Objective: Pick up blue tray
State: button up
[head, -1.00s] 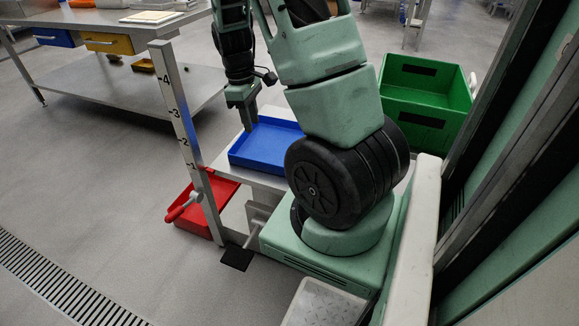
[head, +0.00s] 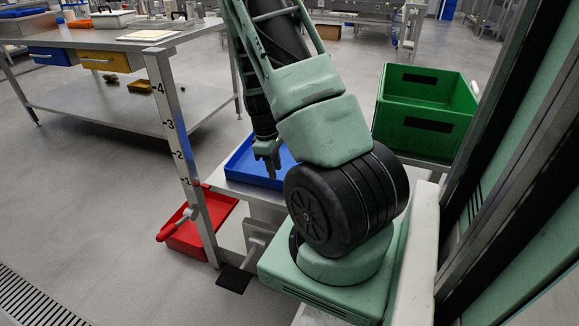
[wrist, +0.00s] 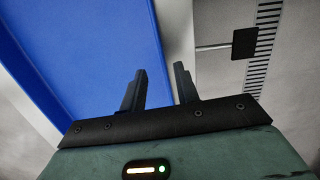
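The blue tray (head: 243,163) rests on a pale metal stand in the head view, partly hidden behind my arm. It also fills the left of the wrist view (wrist: 90,50), with its right edge running towards my fingers. My gripper (head: 268,172) points down over the tray's near part in the head view. In the wrist view my gripper (wrist: 158,76) is open, with nothing held between its two dark fingers. The left finger appears over the blue and the right one outside the tray's edge. I cannot tell whether a finger touches the tray.
A post with number marks (head: 178,145) stands left of the tray. A red bin (head: 190,238) is low below it. A green crate (head: 415,130) stands right of my arm. A metal workbench (head: 120,40) is behind left; open floor lies at left.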

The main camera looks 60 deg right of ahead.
aim_at(277, 180)
jog(key=f, duration=0.1)
jog(key=f+b, duration=0.1)
jog(key=f, duration=0.1)
jog(key=s+f+b, duration=0.1)
jog(key=f, duration=0.1)
jog(key=shift+a+f, duration=0.1)
jog(key=shift+a, duration=0.1)
grip_shut()
